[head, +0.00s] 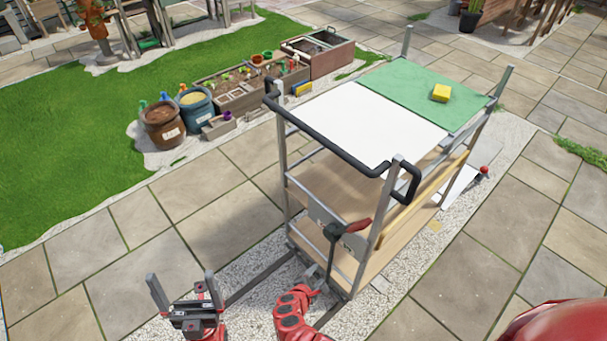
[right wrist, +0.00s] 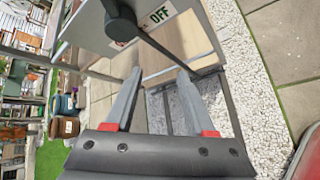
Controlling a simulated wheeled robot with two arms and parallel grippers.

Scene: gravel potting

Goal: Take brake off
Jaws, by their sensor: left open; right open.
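The cart (head: 375,121) has shelves, a white and green top and a black push handle (head: 335,150). In the right wrist view the lever's dark hub (right wrist: 118,20) is close, beside the word OFF (right wrist: 160,14). My right gripper (head: 316,274) is open and empty, just below the lever and apart from it; its open fingers show in the right wrist view (right wrist: 160,74). My left gripper (head: 183,287) is open and empty, left of the cart.
A yellow sponge (head: 441,93) lies on the cart's green top. Pots (head: 163,128) and planter boxes (head: 240,92) stand on gravel behind, beside the lawn (head: 70,150). Dark rails run over the gravel near my grippers. Paving left and right of the cart is clear.

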